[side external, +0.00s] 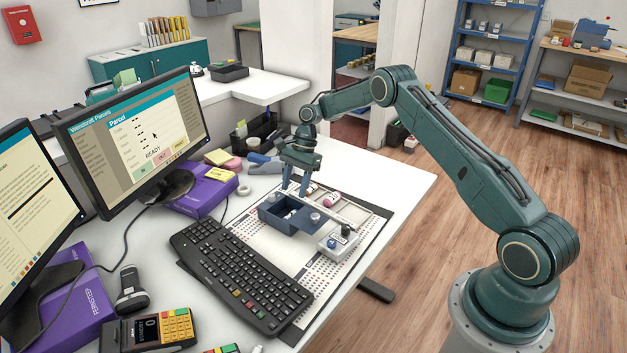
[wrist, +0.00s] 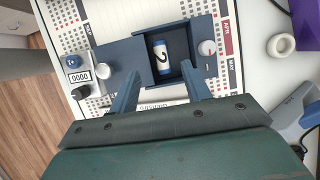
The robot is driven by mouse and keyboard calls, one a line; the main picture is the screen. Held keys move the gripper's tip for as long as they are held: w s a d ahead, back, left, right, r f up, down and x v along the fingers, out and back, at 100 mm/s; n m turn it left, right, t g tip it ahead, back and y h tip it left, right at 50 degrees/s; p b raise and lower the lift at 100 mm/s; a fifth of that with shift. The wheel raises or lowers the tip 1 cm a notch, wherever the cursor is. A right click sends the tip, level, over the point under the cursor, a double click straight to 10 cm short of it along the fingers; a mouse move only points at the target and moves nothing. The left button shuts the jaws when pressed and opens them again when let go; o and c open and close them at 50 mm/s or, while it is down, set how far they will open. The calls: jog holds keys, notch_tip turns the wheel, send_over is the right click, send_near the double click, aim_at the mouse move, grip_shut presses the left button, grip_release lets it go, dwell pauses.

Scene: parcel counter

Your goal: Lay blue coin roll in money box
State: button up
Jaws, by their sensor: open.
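The blue coin roll (wrist: 161,57), with a white label marked 2 and a blue end, lies in the open compartment of the dark blue money box (wrist: 201,67). In the side view the money box (side external: 272,220) sits on the calendar mat, with something pale inside it. A flat dark blue lid-like panel (wrist: 120,66) extends from the compartment toward the counter device. My gripper (wrist: 159,82) is open, its fingers apart on either side of the compartment's near edge, with nothing between them. In the side view my gripper (side external: 296,190) is just above the box's back side.
A small device with knobs and a counter (side external: 338,243) stands right of the box. A pink-ended roll (side external: 331,199) lies behind it. The keyboard (side external: 240,273) is close at the left front. A white tape ring (wrist: 281,45) lies to the right in the wrist view.

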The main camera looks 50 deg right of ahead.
jog(key=v, duration=0.9)
jog(key=shift+r, duration=0.1)
dwell(0.3)
dwell(0.7)
